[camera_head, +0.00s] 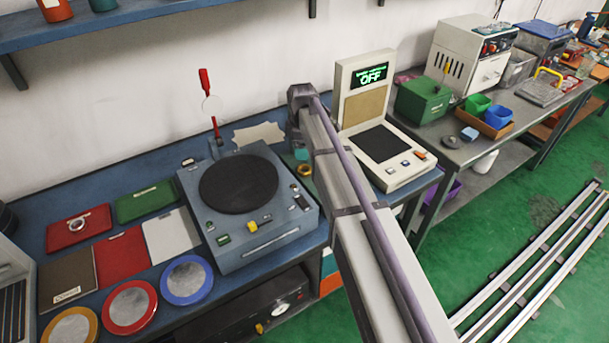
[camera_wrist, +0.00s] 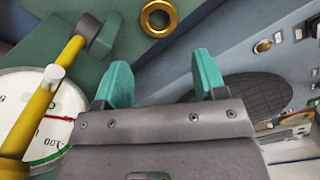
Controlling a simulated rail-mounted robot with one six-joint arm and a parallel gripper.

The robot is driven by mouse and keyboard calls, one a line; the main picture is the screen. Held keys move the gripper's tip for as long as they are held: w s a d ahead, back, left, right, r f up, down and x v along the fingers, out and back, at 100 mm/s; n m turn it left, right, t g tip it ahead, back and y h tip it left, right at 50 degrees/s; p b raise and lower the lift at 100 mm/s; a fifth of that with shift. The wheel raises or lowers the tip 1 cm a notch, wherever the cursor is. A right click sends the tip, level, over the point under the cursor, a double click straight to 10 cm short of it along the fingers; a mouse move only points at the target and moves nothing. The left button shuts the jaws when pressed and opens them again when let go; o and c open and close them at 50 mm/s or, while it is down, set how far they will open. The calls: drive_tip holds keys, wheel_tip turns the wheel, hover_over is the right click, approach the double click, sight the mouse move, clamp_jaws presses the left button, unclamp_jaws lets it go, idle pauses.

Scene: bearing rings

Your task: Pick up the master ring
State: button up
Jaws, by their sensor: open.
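A brass-coloured ring (camera_wrist: 158,18) lies on a dark green surface at the top of the wrist view. In the head view my arm hides most of the gripper. A silvery ring (camera_head: 76,225) lies on a red tray (camera_head: 92,236) at the left. No readable label shows which ring is the master.
A round white dial gauge (camera_wrist: 62,118) with a yellow part (camera_wrist: 42,100) stands close left of my fingers. A turntable device (camera_head: 225,245) with a black disc is left of my arm. A display unit (camera_head: 378,130) reading OFF stands to the right.

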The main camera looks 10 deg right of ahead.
sight(303, 166)
wheel_tip(303, 166, down, 9)
drive_tip(key=b, duration=0.7)
drive_tip(key=shift+d+f, duration=0.1)
drive_tip(key=shift+d, duration=0.05)
drive_tip(key=shift+r, duration=0.25)
drive_tip(key=c, duration=0.8)
